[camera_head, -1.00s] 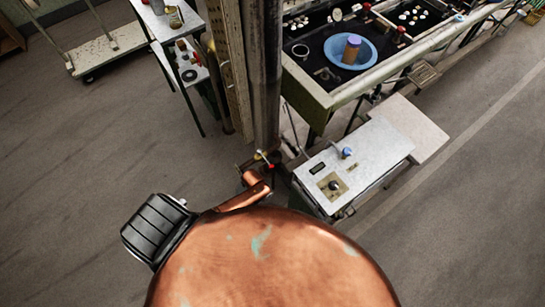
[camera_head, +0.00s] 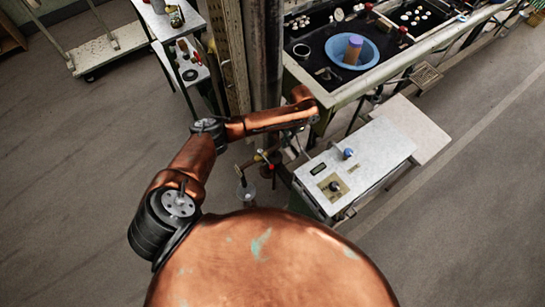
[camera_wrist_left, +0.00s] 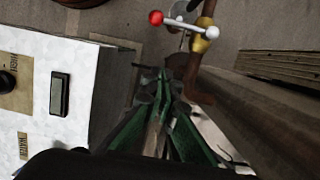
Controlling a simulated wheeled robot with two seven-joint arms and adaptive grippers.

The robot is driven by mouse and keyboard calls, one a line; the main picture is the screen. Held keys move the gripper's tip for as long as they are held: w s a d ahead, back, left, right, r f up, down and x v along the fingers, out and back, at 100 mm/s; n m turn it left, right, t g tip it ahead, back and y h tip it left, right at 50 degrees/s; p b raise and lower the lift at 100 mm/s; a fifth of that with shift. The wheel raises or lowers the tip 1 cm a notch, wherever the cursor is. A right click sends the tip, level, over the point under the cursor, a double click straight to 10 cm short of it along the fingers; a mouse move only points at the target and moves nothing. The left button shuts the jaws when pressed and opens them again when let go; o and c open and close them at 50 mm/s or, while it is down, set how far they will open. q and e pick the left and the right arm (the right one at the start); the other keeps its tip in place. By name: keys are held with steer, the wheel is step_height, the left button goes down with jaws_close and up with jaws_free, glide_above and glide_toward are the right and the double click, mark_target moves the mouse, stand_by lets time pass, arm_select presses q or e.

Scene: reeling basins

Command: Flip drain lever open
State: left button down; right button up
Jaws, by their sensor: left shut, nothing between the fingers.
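The drain lever (camera_wrist_left: 183,24) is a thin metal bar with a red ball on one end and a pale ball on the other. It sits at a brass valve (camera_wrist_left: 200,44) at the top of the left wrist view. In the head view the brass valve (camera_head: 258,157) is small, below the post, with a red spot beside it. My left gripper (camera_wrist_left: 160,72) is shut and empty in the left wrist view, its green fingers together. Its tips appear below the lever in that picture, apart from it. In the head view the gripper is hard to make out. My right gripper is not in view.
A white-topped bench (camera_head: 365,152) with a knob and display stands right of the valve. A basin table (camera_head: 338,98) with a blue bowl (camera_head: 351,50) is behind it. A tall post (camera_head: 265,60) rises behind the valve. The floor at left is open.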

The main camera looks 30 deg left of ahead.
mark_target(266, 159)
arm_select(q)
steer(key=shift+w+a+r, duration=0.3)
steer(key=shift+a+r, duration=0.05)
steer(key=shift+a, duration=0.05)
steer(key=s+a+f+b, duration=0.1)
steer(key=s+a+f, duration=0.1)
steer(key=s+f, duration=0.4)
steer(key=x, duration=0.2)
steer(key=shift+w+f, duration=0.25)
steer(key=shift+f, duration=0.25)
steer(key=shift+s+a, duration=0.1)
steer(key=shift+a, duration=0.05)
